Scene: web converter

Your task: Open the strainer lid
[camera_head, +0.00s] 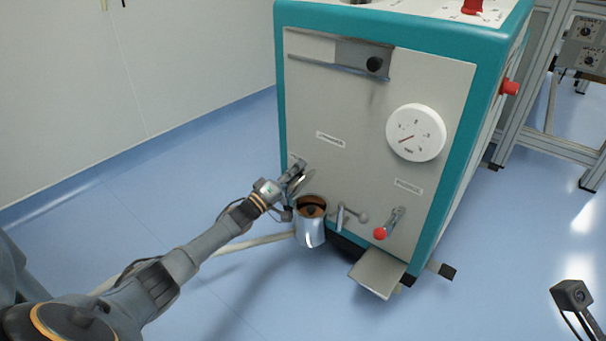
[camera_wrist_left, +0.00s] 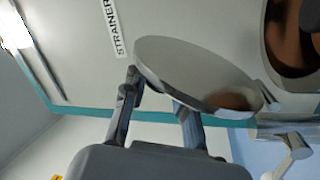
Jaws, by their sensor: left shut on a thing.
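The strainer is a shiny metal pot (camera_head: 311,234) low on the front of the machine, with its round mouth open and a brown inside. Its lid (camera_head: 303,183) is a thin metal disc, tilted up and off the mouth, to the left of it. My left gripper (camera_head: 291,178) is shut on the lid near its edge. In the left wrist view the lid (camera_wrist_left: 190,68) lies across my left fingers (camera_wrist_left: 156,98) and hides part of them. The open mouth of the pot (camera_wrist_left: 272,45) shows at the upper right. A dark part of my right gripper (camera_head: 573,296) shows at the lower right.
The teal and grey machine (camera_head: 380,100) stands over the pot. A handle (camera_head: 347,216), a red-knobbed lever (camera_head: 381,233) and a metal chute (camera_head: 378,272) stick out to the right. A hose (camera_head: 255,241) runs left. The blue floor in front is clear.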

